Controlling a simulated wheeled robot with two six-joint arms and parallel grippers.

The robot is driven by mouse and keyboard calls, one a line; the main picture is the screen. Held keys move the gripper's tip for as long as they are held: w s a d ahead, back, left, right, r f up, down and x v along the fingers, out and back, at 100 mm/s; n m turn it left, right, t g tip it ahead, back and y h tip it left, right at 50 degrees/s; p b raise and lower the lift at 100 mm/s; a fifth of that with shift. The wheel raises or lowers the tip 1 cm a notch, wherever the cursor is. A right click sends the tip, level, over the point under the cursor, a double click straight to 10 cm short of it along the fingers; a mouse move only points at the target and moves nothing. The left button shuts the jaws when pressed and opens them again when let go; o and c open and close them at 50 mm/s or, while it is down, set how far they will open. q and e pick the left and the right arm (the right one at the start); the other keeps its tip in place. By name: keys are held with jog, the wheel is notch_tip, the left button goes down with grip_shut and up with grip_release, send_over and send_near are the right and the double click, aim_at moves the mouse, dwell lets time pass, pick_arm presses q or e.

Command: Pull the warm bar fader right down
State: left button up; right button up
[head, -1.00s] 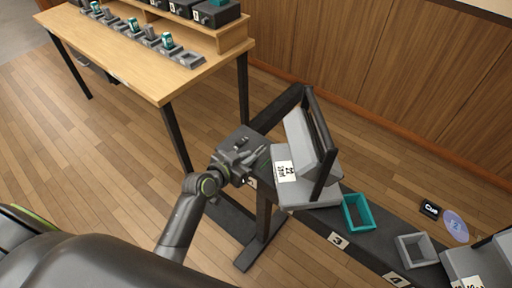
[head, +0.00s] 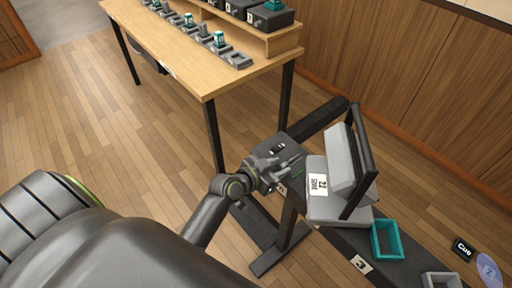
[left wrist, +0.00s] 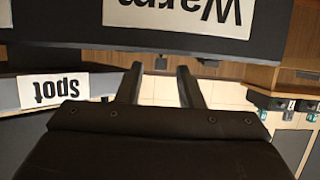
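A white label reading "Warm" (left wrist: 180,14) shows upside down at the top of the left wrist view, on a dark panel. A second label reads "Spot" (left wrist: 52,90), at the left on a pale grey surface. I cannot make out the warm bar fader's knob in either view. My right gripper is not in view.
A grey tilted unit with a dark frame (head: 342,178) stands just right of the gripper. A teal open tray (head: 387,240) sits further right on the bench. A wooden desk (head: 190,70) with small grey and teal items is at the upper left. Wood floor lies between.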

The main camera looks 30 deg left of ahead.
pick_arm(q)
jog(key=v, duration=1.6)
jog(key=shift+s+b, duration=0.35)
jog(key=shift+r, duration=0.1)
